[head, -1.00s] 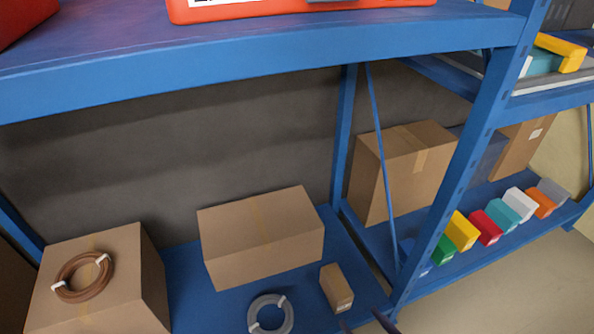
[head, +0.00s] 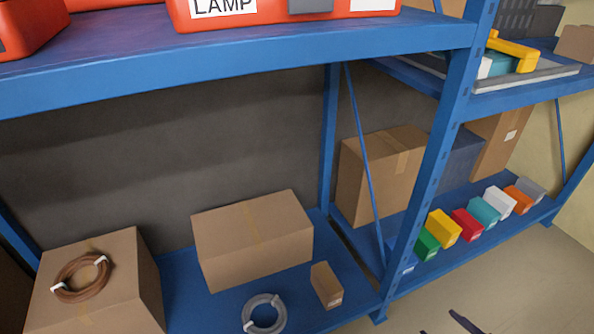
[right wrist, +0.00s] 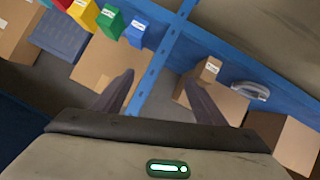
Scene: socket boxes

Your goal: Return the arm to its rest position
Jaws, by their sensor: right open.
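My right gripper (head: 440,322) shows only as dark fingertips at the bottom edge of the head view, over the floor in front of the shelving. In the right wrist view my right gripper (right wrist: 159,77) has its two fingers spread wide with nothing between them. A blue shelf post (right wrist: 147,85) lies beyond the gap. The small brown box (head: 326,285) stands apart on the lower left shelf; in the wrist view the small box (right wrist: 210,69) is beyond the right finger. My left gripper is not in view.
A grey coil (head: 264,314), a large carton (head: 252,240) and a carton with a brown coil (head: 82,278) sit on the lower shelf. Colored boxes (head: 467,225) line the right bay. An orange case (head: 280,12) is on the upper shelf. The floor (head: 500,290) at right is clear.

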